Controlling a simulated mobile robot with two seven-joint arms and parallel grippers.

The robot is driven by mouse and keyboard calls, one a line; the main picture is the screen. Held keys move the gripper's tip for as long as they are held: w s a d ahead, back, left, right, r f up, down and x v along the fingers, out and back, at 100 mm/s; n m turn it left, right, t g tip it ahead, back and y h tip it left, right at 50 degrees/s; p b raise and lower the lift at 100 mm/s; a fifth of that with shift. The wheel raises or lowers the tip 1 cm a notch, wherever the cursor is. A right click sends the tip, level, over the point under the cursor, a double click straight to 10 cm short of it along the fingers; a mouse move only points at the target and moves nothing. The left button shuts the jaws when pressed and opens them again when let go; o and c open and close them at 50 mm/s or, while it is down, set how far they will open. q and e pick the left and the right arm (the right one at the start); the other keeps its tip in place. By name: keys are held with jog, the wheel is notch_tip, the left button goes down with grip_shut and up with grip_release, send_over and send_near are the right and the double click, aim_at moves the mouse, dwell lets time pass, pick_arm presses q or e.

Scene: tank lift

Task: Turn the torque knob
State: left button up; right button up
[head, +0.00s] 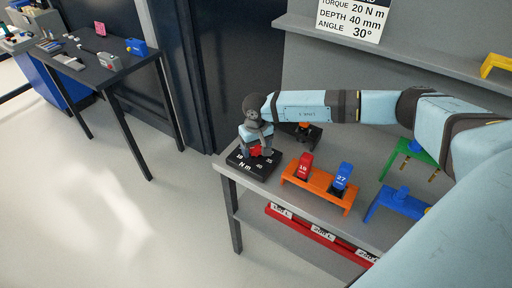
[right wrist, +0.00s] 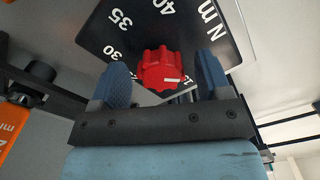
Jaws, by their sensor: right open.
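The red torque knob (head: 256,151) sits on a black dial plate (head: 246,168) marked N m, at the left end of the grey bench. The right wrist view shows the ribbed knob (right wrist: 163,70) with a small white mark on its near side, and the plate (right wrist: 140,30) with numbers around it. The numbers nearest my gripper are partly hidden, so I cannot tell the exact setting. My right gripper (head: 258,145) is open at the knob, with one blue finger on each side and visible gaps. My left gripper is out of view.
A sign (head: 352,18) reads torque 20 N m, depth 40 mm, angle 30°. An orange rack (head: 318,187) with red and blue pieces marked 18 and 27 stands right of the dial. Green (head: 411,153) and blue (head: 398,204) stands are farther right. A dark table (head: 95,60) stands back left.

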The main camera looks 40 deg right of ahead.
jog(key=shift+f, duration=0.5)
jog(key=shift+c, duration=0.3)
jog(key=c, duration=0.9)
jog(key=shift+o, duration=0.2)
jog(key=shift+m, duration=0.3)
